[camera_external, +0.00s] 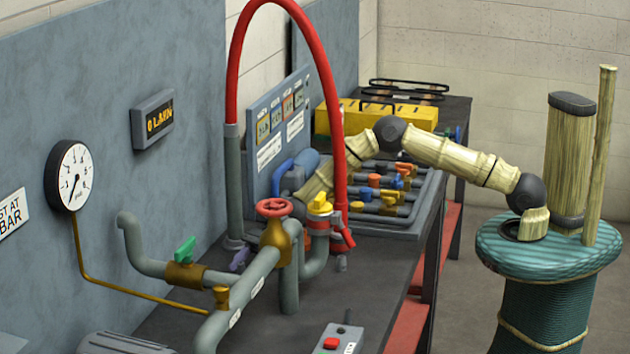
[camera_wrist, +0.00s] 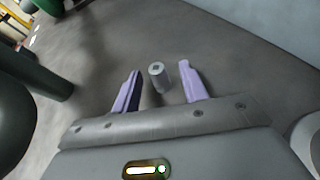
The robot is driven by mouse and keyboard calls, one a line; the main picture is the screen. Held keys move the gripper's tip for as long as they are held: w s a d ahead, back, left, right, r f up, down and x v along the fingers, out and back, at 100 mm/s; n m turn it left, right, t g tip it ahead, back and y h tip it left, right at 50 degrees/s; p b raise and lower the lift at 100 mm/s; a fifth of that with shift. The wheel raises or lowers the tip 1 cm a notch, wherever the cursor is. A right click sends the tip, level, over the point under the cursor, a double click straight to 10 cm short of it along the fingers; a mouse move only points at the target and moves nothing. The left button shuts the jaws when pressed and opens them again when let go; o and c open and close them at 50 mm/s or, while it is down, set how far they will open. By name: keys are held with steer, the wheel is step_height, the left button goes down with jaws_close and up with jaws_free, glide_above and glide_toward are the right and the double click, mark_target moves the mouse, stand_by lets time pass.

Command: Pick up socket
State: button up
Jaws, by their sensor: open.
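The socket, a small grey metal cylinder (camera_wrist: 159,78) with a square hole in its end, stands on the dark bench top in the wrist view. My gripper (camera_wrist: 160,68) is open, with one pale purple finger on each side of the socket. A gap shows between the socket and each finger. In the external view, a purple finger of my gripper (camera_external: 240,258) shows low beside the grey upright pipe. The rest of my gripper and the socket are hidden there behind the pipework.
Grey pipework with a red handwheel (camera_external: 274,208) and a green valve handle (camera_external: 185,249) stands in front of my gripper. A red hose (camera_external: 236,70) arches above. A manifold with coloured valves (camera_external: 385,190) and a yellow case (camera_external: 385,115) are farther back. Dark pipes (camera_wrist: 30,80) stand left in the wrist view.

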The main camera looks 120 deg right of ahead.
stand_by(0.5)
jaws_close()
step_height(320, 180, up, 10)
stand_by(0.6)
stand_by(0.4)
